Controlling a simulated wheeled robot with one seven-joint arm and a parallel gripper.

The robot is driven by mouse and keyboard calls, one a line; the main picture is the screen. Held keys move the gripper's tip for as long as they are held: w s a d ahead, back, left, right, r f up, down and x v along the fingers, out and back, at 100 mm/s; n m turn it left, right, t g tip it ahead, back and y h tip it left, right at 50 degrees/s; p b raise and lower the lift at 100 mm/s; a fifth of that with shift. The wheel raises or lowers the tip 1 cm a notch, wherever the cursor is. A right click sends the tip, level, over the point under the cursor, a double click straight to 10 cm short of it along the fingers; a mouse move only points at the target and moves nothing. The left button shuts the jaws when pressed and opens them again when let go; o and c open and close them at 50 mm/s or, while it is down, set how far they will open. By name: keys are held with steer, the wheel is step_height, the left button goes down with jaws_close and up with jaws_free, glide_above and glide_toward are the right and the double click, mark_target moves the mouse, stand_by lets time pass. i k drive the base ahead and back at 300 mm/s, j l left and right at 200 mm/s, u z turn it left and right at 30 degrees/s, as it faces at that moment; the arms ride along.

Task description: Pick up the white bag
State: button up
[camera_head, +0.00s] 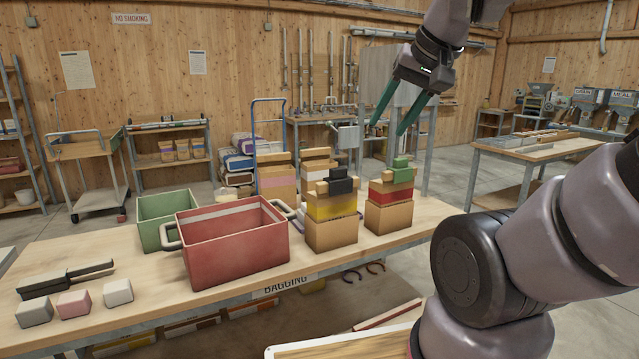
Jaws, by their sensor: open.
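A brown paper bag with a white band (318,170) stands at the back of the bagging table, partly hidden behind a yellow-banded bag. Its lower part is hidden. My gripper (389,128) has green fingers spread apart and pointing down. It is open and empty, up and to the right of the white-banded bag in the picture, apart from it. The yellow-banded bag (331,208) has a black item on top. A red-banded bag (391,193) with a green item on top stands to the right. A pink-banded bag (277,183) stands to the left.
A red crate (236,254) with handles and a green crate (152,237) stand left of the bags. Small grey, pink and white blocks (118,292) and a dark tool (65,276) lie at the table's left end. The front right table edge is bare.

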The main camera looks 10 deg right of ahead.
mark_target(316, 162)
steer(key=i+l+u, duration=0.25)
steer(key=i+l, duration=0.25)
steer(key=i, duration=0.15)
steer(key=i+l+u, duration=0.25)
steer(key=i+l, duration=0.4)
